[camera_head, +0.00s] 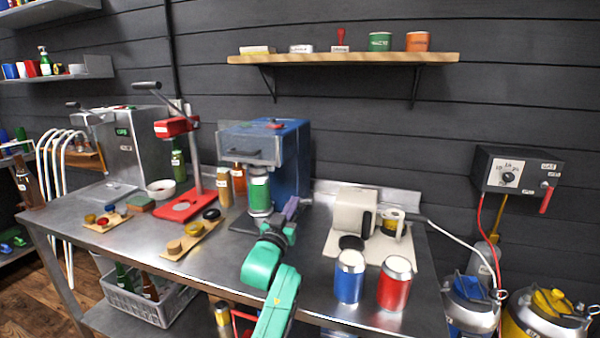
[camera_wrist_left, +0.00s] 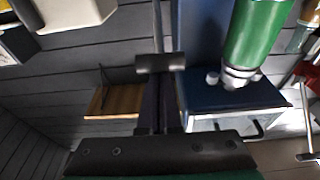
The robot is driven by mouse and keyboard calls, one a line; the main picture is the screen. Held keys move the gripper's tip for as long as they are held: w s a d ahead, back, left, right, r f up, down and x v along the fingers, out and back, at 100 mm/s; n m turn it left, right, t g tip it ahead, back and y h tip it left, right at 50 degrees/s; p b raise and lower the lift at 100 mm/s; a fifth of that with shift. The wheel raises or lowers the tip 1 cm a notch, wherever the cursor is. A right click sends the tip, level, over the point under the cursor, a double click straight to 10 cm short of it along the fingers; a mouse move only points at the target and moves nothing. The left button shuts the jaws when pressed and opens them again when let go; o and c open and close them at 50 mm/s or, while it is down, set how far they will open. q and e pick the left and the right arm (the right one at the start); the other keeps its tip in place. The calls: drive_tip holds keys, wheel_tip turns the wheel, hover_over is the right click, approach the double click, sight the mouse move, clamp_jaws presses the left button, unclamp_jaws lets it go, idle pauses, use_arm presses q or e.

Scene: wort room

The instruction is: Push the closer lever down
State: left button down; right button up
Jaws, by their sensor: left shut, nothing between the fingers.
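The blue can machine (camera_head: 293,150) stands at the middle back of the steel bench, with a clear guard at its front. A green can (camera_head: 260,192) stands upright under its head. The can also shows in the left wrist view (camera_wrist_left: 254,35), upside down. A red bench press (camera_head: 180,127) left of the machine has a raised black-gripped lever (camera_head: 147,86). I cannot tell for sure which lever is the closer's. My left gripper (camera_head: 291,208) is shut and empty, at the lower right front of the blue machine, right of the can. My right gripper is not in view.
A blue can (camera_head: 349,277) and a red can (camera_head: 394,284) stand at the bench's front right. A white mat (camera_head: 400,259) with a white device (camera_head: 353,212) lies behind them. Wooden boards (camera_head: 191,240) lie left of my arm. A shelf (camera_head: 345,58) hangs above.

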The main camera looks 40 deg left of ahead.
use_arm(q)
drive_tip(key=shift+s+d+f, duration=0.1)
drive_tip(key=shift+s+f, duration=0.05)
drive_tip(key=shift+f, duration=0.4)
drive_tip(key=shift+s+f, duration=0.1)
drive_tip(key=shift+f, duration=0.45)
